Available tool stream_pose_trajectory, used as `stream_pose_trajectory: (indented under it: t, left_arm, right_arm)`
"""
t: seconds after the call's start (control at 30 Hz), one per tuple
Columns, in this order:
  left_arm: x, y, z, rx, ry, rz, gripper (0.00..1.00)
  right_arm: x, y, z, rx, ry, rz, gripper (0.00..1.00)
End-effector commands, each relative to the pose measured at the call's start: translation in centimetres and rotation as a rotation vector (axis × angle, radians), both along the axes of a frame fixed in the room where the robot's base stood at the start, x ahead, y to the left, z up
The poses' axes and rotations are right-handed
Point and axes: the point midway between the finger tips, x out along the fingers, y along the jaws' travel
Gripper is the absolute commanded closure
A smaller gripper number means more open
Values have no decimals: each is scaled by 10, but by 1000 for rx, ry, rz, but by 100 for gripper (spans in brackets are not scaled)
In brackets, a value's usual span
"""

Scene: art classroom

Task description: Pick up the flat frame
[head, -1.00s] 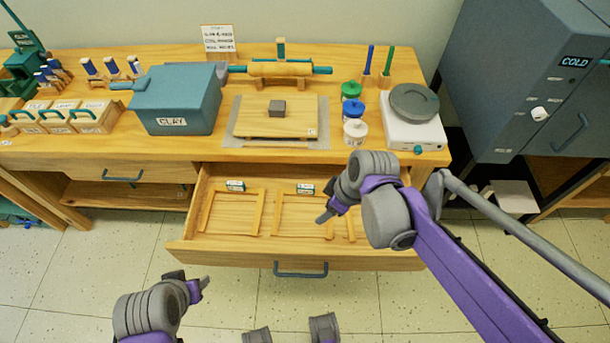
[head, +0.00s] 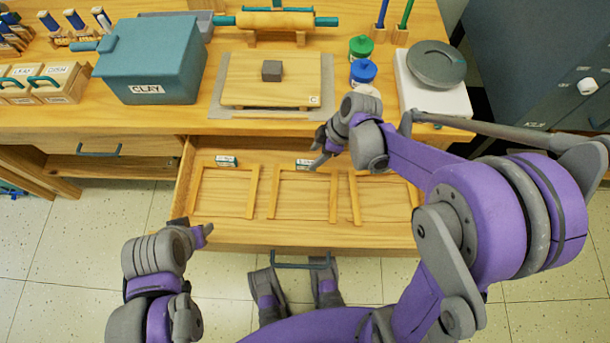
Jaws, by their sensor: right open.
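Thin wooden strips lie in the open drawer and form flat frame-like outlines: a left one (head: 251,192), a middle one (head: 274,193) and a partly covered right one (head: 354,198). I cannot tell whether these are loose frames or dividers. My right gripper (head: 319,153) is open and empty above the back of the drawer, close to the middle label. My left gripper (head: 195,226) hangs near the drawer's front left corner, apart from the frames; its jaw opening is unclear.
The drawer (head: 235,238) stands pulled out from the wooden bench (head: 60,116). On the bench are a clay box (head: 152,75), a board with a grey block (head: 271,71), lidded jars (head: 362,72) and a scale (head: 437,64). A dark cold cabinet (head: 535,60) stands at the right.

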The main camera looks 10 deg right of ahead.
Motion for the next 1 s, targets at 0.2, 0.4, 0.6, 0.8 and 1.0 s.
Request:
stream_pose_trajectory:
  t: [0.2,0.4,0.6,0.8,1.0]
  left_arm:
    - [0,0,-4,0,1,0,50]
    - [0,0,-9,0,3,0,50]
    - [0,0,-17,0,6,0,50]
    - [0,0,-17,0,5,0,50]
    - [0,0,-17,0,6,0,50]
  right_arm:
    - [2,8,-16,0,0,1,40]
    - [5,14,-33,0,-1,2,40]
    - [8,24,-60,0,1,0,40]
    - [8,26,-62,0,0,0,40]
    - [8,25,-61,0,0,0,67]
